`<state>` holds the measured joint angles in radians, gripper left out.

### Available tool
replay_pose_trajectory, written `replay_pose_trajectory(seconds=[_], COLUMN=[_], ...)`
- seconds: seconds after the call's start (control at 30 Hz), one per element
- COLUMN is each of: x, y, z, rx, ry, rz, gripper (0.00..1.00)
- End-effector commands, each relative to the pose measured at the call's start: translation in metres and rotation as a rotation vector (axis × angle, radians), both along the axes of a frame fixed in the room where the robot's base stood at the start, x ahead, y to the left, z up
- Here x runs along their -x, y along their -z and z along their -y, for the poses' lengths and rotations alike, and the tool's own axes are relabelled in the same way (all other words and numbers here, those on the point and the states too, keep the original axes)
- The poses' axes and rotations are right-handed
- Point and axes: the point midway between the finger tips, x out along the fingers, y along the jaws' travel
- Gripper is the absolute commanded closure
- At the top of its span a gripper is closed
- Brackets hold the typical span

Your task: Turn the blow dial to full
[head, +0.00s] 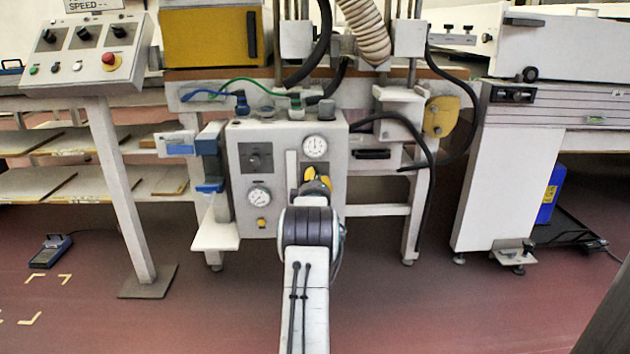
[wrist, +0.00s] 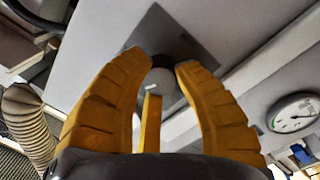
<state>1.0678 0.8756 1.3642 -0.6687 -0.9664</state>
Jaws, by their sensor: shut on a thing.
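In the wrist view a dark round dial (wrist: 168,74) sits on a dark square plate (wrist: 205,38) on a pale panel. A small pale mark shows on its face. My gripper (wrist: 166,64) has its yellow fingers closed around the dial, one on each side. A third yellow finger shows below, in the middle. In the head view my gripper (head: 318,179) is at the front of the grey control box (head: 236,215), and it and my arm hide the held dial. I cannot read any dial lettering or which setting is full.
Another dark dial (head: 255,157) is at the box's upper left. A gauge (head: 315,147) is just above my gripper, another (head: 260,197) lower left. A black hose (head: 432,155) hangs at the right. A console (head: 88,50) on a post stands left.

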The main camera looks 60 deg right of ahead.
Motion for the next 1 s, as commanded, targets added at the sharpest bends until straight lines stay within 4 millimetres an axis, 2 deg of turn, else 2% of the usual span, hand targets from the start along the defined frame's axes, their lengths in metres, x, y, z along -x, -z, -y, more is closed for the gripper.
replay_pose_trajectory(seconds=[0.27, 1.0], x=[0.0008, -0.001], y=[0.0001, -0.0009], z=[0.0007, -0.0002], rx=[-0.049, -0.346], ry=[0.001, 0.013], rz=[0.075, 0.537], gripper=[1.0, 1.0])
